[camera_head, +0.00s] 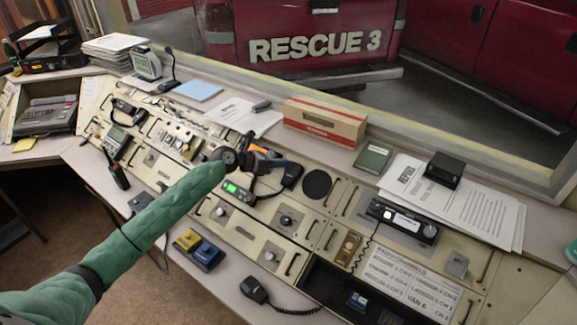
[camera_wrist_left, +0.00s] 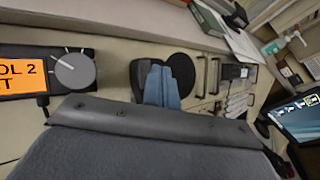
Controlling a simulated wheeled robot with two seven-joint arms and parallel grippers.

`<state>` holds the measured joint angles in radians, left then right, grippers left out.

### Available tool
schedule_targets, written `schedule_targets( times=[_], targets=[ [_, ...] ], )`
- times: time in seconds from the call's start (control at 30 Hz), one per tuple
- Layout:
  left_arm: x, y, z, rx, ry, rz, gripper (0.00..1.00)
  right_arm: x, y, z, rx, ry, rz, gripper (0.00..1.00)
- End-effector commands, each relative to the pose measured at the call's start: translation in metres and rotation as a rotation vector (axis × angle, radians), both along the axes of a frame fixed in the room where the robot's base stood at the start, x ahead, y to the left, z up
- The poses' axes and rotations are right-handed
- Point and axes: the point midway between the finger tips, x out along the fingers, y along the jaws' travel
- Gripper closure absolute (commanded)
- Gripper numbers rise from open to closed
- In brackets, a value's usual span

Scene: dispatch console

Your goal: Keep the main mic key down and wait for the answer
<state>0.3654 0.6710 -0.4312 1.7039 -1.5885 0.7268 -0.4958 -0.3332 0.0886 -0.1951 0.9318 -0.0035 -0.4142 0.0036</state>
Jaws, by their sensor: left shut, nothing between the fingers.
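My left gripper (camera_head: 282,163) reaches in on its green-sleeved arm. Its blue fingers are shut together and empty, and they also show in the left wrist view (camera_wrist_left: 161,84). A black hand microphone (camera_head: 292,177) lies on the console by the fingertips. In the left wrist view, a dark piece (camera_wrist_left: 140,74) behind the fingers looks like this microphone, partly hidden by them. I cannot tell whether the fingertips press a key on it. A unit with an orange display (camera_head: 257,149) is partly covered by the gripper; its display (camera_wrist_left: 22,80) reads "OL 2". My right gripper is not in view.
A round black disc (camera_head: 317,184) lies right of the microphone. A unit with a green-lit screen (camera_head: 237,190) sits below the gripper. Another hand microphone (camera_head: 254,290) lies near the front edge.

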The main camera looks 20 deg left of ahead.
Motion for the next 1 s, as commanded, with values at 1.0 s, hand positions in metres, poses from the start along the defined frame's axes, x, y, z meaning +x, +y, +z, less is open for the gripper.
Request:
schedule_targets(
  times=[1.0],
  targets=[
    [-0.026, 0.009, 0.042, 0.001, -0.001, 0.000, 1.00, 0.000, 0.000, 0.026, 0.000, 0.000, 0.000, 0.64]
  ],
)
